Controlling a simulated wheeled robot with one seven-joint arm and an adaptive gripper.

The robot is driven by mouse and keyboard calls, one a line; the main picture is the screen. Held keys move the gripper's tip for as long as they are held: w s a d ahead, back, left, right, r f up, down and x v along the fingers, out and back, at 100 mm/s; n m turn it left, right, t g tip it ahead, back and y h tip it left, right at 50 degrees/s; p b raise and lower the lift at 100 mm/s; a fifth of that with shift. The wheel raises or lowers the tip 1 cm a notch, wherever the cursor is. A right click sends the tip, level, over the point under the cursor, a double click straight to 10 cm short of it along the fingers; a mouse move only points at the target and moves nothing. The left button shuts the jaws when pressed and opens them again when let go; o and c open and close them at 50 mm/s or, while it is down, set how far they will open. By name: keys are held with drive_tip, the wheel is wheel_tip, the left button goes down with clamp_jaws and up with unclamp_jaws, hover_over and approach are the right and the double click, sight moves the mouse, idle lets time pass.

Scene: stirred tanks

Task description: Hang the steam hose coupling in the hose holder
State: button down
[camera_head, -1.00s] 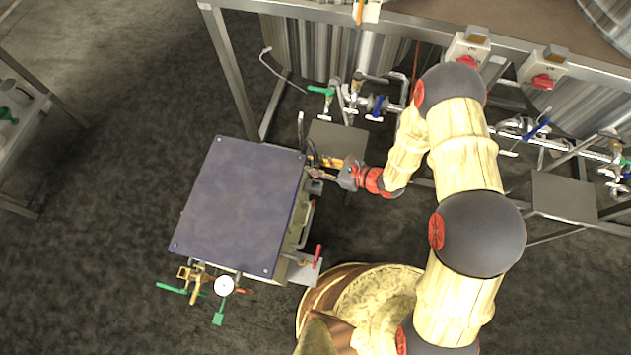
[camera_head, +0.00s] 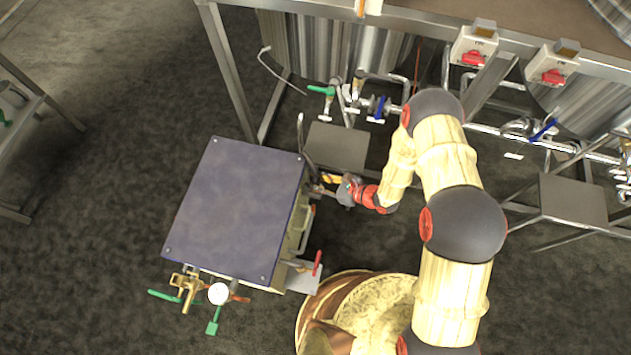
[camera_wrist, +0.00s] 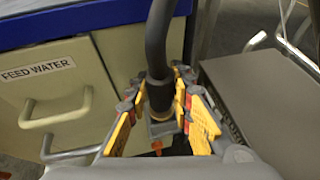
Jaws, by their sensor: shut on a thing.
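In the wrist view my gripper (camera_wrist: 163,112) is shut on the steam hose coupling (camera_wrist: 160,97), a dark collar with a brass-coloured edge between the yellow finger pads. A thick black hose (camera_wrist: 158,40) rises from it. Below the coupling, between the fingers, shows a small grey block (camera_wrist: 163,128) with an orange tip under it; I cannot tell whether this is the hose holder or whether the coupling touches it. In the head view my gripper (camera_head: 329,183) is at the right side of the blue-topped cabinet, and the coupling is too small to make out.
The blue-topped cabinet (camera_head: 238,205) has a FEED WATER drawer (camera_wrist: 55,95) with a handle. A grey platform (camera_head: 336,146) stands close behind my gripper. Valves and pipes (camera_head: 375,108) run under the tank bench. Open floor lies left of the cabinet.

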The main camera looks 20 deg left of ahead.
drive_tip(key=shift+f, duration=0.1)
drive_tip(key=c, duration=1.6)
unclamp_jaws()
drive_tip(key=shift+o, duration=0.2)
drive_tip(key=shift+r, duration=0.25)
drive_tip(key=p+v, duration=0.3)
drive_tip(key=v, duration=0.9)
drive_tip(key=shift+p, duration=0.35)
drive_tip(key=shift+f, duration=0.1)
